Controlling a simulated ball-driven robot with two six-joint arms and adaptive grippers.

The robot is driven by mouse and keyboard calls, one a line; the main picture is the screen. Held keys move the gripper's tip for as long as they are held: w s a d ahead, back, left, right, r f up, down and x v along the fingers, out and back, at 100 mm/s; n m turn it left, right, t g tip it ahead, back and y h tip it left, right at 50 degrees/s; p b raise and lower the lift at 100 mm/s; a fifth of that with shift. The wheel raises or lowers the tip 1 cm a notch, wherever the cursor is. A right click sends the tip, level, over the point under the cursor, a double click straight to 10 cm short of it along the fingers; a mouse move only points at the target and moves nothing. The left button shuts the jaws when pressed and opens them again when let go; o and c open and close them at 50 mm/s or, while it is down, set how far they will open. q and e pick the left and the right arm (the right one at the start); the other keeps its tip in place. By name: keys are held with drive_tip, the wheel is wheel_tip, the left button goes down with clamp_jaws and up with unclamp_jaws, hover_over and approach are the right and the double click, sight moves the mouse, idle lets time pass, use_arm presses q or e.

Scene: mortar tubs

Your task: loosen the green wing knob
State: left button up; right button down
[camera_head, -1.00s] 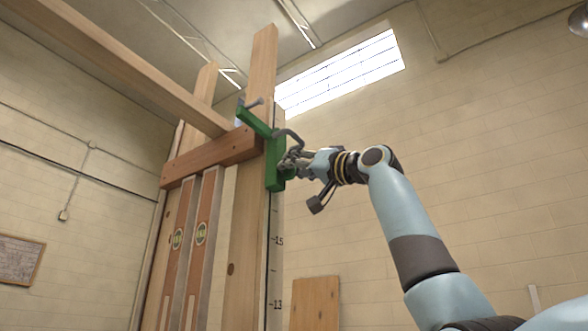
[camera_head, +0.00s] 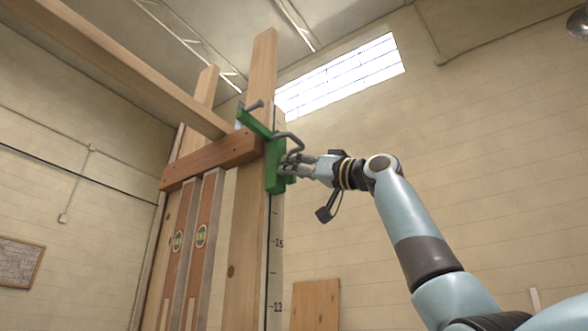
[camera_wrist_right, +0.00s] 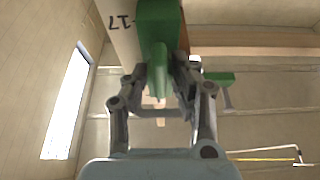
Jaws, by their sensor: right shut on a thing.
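A green clamp bracket (camera_head: 273,165) sits on the tall wooden post, at the end of a brown crosspiece. It also shows at the top of the right wrist view (camera_wrist_right: 160,22). The green wing knob (camera_wrist_right: 158,66) sticks out from the bracket toward my right wrist. My right gripper (camera_head: 291,170) is at the bracket's right side, its fingers closed around the knob. In the right wrist view the fingers stand on both sides of the knob. In the head view the fingers mostly hide the knob. My left gripper is not in view.
The wooden post (camera_head: 248,215) carries a scale strip on its right side. A long beam (camera_head: 130,65) rests above the crosspiece (camera_head: 212,160). Space right of the bracket is free apart from my arm.

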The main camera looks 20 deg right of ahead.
drive_tip(key=c, duration=1.1)
unclamp_jaws()
drive_tip(key=shift+d, duration=0.1)
drive_tip(key=v, duration=1.2)
